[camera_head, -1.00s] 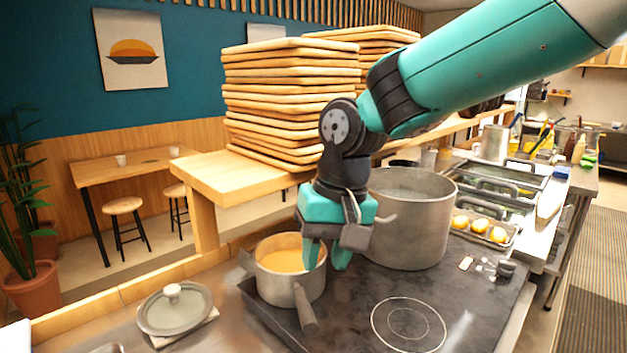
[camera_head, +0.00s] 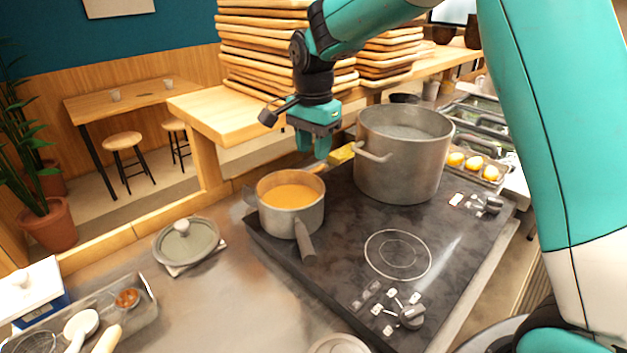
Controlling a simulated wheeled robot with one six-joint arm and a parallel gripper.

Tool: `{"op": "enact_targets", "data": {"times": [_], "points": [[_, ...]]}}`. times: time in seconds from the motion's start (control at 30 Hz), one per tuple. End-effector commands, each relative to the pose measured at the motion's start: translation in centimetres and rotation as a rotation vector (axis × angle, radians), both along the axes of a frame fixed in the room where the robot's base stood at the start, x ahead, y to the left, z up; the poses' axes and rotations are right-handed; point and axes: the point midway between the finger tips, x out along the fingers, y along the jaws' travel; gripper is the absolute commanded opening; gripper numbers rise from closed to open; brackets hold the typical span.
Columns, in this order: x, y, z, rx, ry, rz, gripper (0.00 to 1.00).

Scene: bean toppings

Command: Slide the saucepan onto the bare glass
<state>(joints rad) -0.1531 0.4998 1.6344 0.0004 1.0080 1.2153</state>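The saucepan (camera_head: 291,217) is a small grey metal pot of orange-brown food.
A large stockpot (camera_head: 403,166) stands on the hob behind the ringed zone. A lid (camera_head: 187,243) lies left of the saucepan. Hob knobs (camera_head: 410,315) are at the front. Stacked boards (camera_head: 275,45) stand on the shelf behind.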

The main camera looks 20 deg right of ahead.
Motion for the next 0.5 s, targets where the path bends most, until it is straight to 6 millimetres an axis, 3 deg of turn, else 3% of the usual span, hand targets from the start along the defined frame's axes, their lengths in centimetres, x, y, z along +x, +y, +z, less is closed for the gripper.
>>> {"op": "enact_targets", "data": {"times": [0.5], "points": [[-0.2, 0.0, -10.1, 0.000, 0.004, 0.001, 0.36]]}}
